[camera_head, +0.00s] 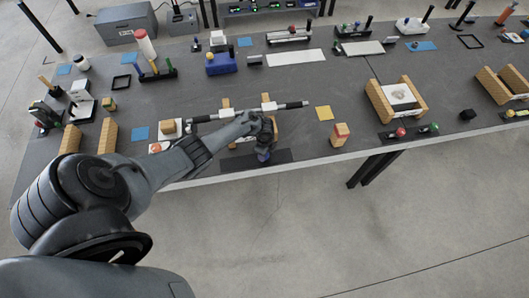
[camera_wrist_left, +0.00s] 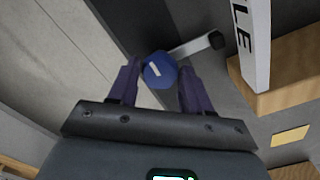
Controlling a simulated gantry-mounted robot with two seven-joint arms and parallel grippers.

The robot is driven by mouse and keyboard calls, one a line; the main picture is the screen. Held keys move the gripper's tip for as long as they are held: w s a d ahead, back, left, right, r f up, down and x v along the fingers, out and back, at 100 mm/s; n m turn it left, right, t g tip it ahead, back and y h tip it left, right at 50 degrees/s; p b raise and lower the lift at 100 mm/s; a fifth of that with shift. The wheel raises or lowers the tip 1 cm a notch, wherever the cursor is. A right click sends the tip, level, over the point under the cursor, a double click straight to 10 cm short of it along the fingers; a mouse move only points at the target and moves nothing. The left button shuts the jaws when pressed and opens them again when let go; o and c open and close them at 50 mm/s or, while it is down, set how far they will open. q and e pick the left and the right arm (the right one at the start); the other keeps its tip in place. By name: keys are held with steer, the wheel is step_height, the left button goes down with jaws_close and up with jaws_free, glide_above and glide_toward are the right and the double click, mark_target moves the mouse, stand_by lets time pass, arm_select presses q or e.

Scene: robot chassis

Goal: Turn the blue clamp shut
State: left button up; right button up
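The blue clamp (camera_wrist_left: 160,70) shows in the left wrist view as a round blue knob with a white mark on top. A light bar with a dark end (camera_wrist_left: 196,46) reaches out beside it. In the head view it is a small blue shape (camera_head: 264,156) on a dark plate at the table's front edge, partly hidden by my gripper. My left gripper (camera_wrist_left: 159,82) points down at it, fingers parted, one on each side of the knob. A narrow gap shows between fingers and knob; contact is not clear. My right gripper is not in view.
A white-and-dark bar (camera_head: 250,112) lies across wooden blocks just behind the clamp. A wooden block with a red top (camera_head: 340,134) stands to the right, near a yellow square (camera_head: 324,113). Wooden blocks (camera_head: 107,137) stand at left. Floor lies beyond the front edge.

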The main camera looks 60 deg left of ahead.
arm_select(q)
steer(key=o, duration=0.3)
step_height(320, 180, up, 11)
steer(key=p, duration=0.4)
steer(key=shift+f, duration=0.1)
stand_by(0.5)
